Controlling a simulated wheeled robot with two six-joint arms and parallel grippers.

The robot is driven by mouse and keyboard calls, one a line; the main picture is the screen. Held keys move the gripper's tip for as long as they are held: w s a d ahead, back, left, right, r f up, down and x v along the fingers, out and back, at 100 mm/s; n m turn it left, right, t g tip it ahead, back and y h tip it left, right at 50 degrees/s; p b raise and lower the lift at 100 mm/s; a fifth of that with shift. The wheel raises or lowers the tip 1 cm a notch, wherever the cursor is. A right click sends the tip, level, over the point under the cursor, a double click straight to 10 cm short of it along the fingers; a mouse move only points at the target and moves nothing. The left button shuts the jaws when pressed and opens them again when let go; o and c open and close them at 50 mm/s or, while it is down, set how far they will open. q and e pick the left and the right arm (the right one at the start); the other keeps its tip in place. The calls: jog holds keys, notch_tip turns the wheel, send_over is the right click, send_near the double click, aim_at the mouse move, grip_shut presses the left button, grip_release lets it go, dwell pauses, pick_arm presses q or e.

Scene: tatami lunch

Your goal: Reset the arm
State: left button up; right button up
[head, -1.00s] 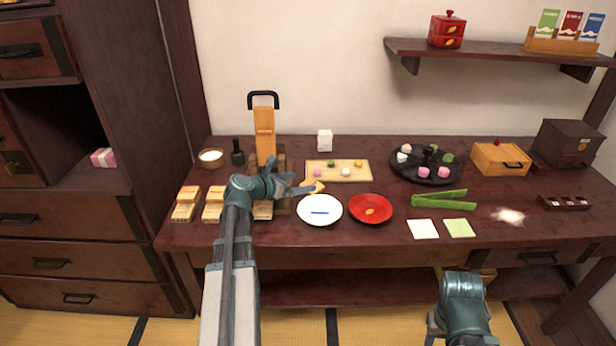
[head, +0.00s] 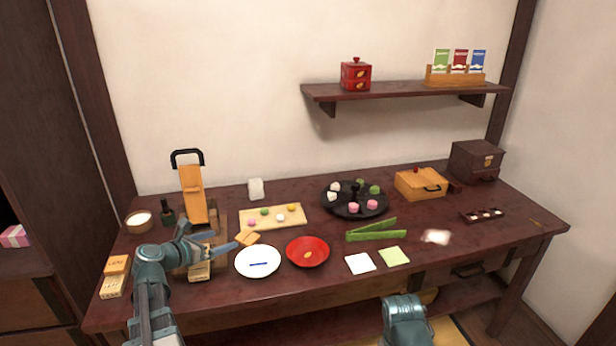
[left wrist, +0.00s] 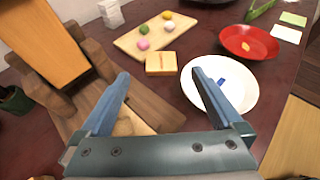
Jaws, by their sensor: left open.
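My left gripper (head: 224,243) is open and empty over the left part of the table, beside the wooden slicer stand. In the left wrist view its two blue fingers (left wrist: 162,80) stand wide apart. A yellow slice with a brownish mark (head: 248,238) lies on the table just beyond the fingertips, and it also shows in the left wrist view (left wrist: 161,63). It is apart from both fingers. The white plate (head: 244,271) with a blue mark is right of the gripper. Part of my right arm shows at the bottom; its gripper is out of sight.
The slicer (head: 193,190) with a black handle stands close behind the left gripper. Small boxes (head: 115,275) are at the left front. A red plate (head: 307,243), a board with sweets (head: 288,224), green stalks (head: 375,236) and a black tray (head: 340,207) lie further right.

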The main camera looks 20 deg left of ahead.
pick_arm(q)
jog(key=d+m+g+p, duration=0.1)
jog(key=d+m, duration=0.1)
jog(key=d, duration=0.2)
jog(key=d+m+g+h+p, duration=0.1)
jog(key=d+m+p, duration=0.1)
jog(key=d+m, duration=0.1)
jog(key=w+d+m+g+h+p, duration=0.1)
jog(key=d+m, duration=0.1)
jog(key=d, duration=0.3)
jog(key=shift+w+d+r+p, duration=0.1)
jog(key=shift+d+r+p, duration=0.05)
jog(key=shift+r+p, duration=0.25)
jog(key=s+d+m+g+p, duration=0.2)
jog(key=d+m+g+p, duration=0.1)
jog(key=d+m, duration=0.3)
jog(key=s+d+m+g+p, duration=0.2)
jog(key=d+m, duration=0.2)
jog(key=d, duration=0.4)
jog(key=s+d+r+m+g+y+p, duration=0.2)
jog(key=s+d+m+p, duration=0.3)
jog(key=m, duration=0.5)
jog(key=s+d+r+m+g+y+p, duration=0.3)
jog(key=s+d+r+m+y+p, duration=0.1)
jog(key=s+d+m, duration=0.4)
jog(key=shift+s+d+m+p, duration=0.25)
jog(key=shift+d+m+p, duration=0.35)
jog(key=shift+m, duration=0.5)
